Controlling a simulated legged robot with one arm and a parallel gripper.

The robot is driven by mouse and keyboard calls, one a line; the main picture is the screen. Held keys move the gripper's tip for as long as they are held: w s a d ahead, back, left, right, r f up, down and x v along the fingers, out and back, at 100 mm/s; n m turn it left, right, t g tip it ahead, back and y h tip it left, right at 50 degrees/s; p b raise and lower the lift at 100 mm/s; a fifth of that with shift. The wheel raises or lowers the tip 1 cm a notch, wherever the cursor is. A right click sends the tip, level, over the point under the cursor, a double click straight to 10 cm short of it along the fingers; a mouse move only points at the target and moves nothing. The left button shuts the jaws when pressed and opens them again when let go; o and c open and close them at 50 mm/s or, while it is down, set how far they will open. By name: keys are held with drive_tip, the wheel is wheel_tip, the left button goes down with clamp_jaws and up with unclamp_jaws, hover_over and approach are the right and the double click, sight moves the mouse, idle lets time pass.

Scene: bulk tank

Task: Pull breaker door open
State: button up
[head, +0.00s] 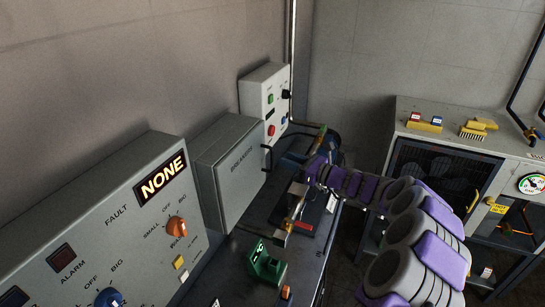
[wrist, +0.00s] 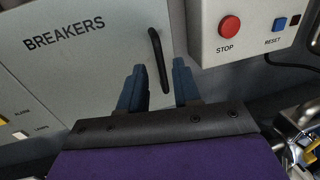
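The grey breaker box has a flat breaker door (wrist: 90,60) marked BREAKERS, which looks closed in the wrist view. In the head view the breaker door (head: 241,165) faces right, along the left wall. Its black bar handle (wrist: 159,60) stands upright near the door's right edge. My gripper (wrist: 158,72) is open, with one blue finger on each side of the handle's line. The handle's lower part lies between the fingertips in the picture; I cannot tell whether they touch it. In the head view my arm reaches in from the right, and the gripper is partly hard to make out.
A control box with a red STOP button (wrist: 229,25) is close to the right of the door. A panel reading NONE (head: 162,178) stands nearer on the left. A bench with a green device (head: 267,262) lies below. A grey cabinet (head: 447,140) stands at right.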

sight(272, 151)
drive_tip(key=b+x, duration=0.1)
drive_tip(key=x, duration=0.6)
drive_tip(key=shift+a, duration=0.25)
drive_tip(key=shift+d, duration=0.1)
drive_tip(key=shift+c, duration=0.2)
drive_tip(key=shift+r, duration=0.1)
clamp_jaws()
